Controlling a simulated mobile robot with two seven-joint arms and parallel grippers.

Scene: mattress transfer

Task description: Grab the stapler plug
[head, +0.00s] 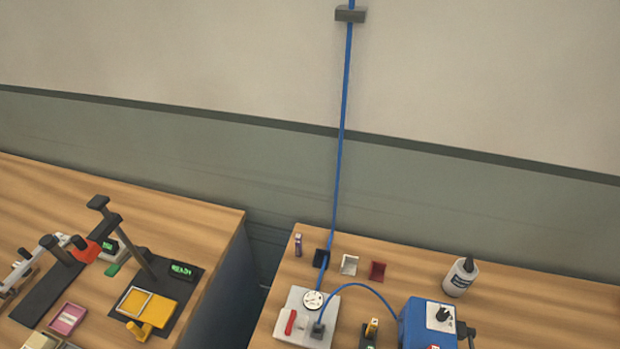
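A thin blue hose (340,170) hangs from a grey wall bracket (350,14) down to a pale panel (296,332) on the right table. The panel carries a round white gauge (313,300) and a red lever (290,321). A small grey fitting (318,329) sits on the panel's right side, and a second blue hose (358,287) arcs from it to a blue box (413,322). This fitting may be the stapler plug; I cannot tell for sure. No stapler is clearly recognisable. Neither of my grippers is in view.
Small black, white (349,265) and red (377,271) holders stand behind the panel. A white bottle (461,277) stands to the right. The left table holds a black-framed device with a yellow tray (158,309). A gap separates the tables.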

